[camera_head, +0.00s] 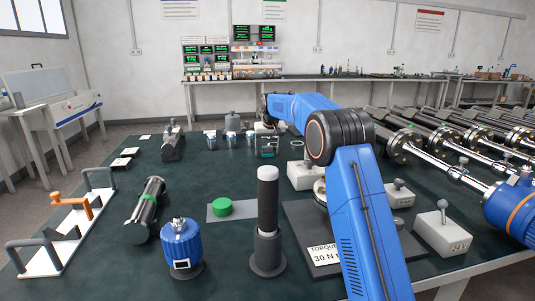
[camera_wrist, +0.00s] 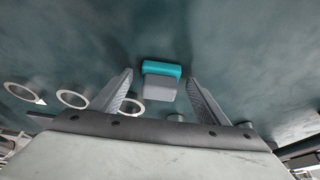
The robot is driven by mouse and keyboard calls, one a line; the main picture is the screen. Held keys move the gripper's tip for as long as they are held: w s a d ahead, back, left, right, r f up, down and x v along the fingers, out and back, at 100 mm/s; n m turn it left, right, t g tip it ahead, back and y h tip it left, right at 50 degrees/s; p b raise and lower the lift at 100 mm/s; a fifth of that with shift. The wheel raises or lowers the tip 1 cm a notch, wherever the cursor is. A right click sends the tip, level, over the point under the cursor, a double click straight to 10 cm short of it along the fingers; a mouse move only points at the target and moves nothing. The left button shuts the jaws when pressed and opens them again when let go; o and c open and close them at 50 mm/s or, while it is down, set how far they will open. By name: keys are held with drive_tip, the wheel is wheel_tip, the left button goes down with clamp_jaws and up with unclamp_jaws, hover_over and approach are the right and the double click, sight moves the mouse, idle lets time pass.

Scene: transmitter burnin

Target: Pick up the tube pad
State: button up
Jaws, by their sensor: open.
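A small block with a teal strip and a grey body (camera_wrist: 160,88) lies on the dark green table top in the wrist view. It may be the tube pad; no label shows. My gripper (camera_wrist: 161,77) is open, with one finger on each side of the block and a gap on both sides. Whether the fingertips are level with the block or above it, I cannot tell. In the head view my gripper (camera_head: 268,146) is at the far part of the table, small and partly hidden by the wrist.
Several pale rings, one of them (camera_wrist: 72,98) near the left finger, show in the wrist view. A black cylinder (camera_head: 268,200) stands upright in front, beside a blue capped unit (camera_head: 181,243). A white fixture with grey handles (camera_head: 60,240) is at left. Metal tubes (camera_head: 450,165) fill the right.

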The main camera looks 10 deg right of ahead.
sight(268, 147)
drive_tip(key=c, duration=1.1)
drive_tip(key=shift+r, duration=0.1)
wheel_tip(268, 147, up, 10)
drive_tip(key=shift+f, duration=0.1)
drive_tip(key=shift+o, duration=1.1)
drive_tip(key=shift+c, duration=0.8)
drive_tip(key=shift+s, duration=0.15)
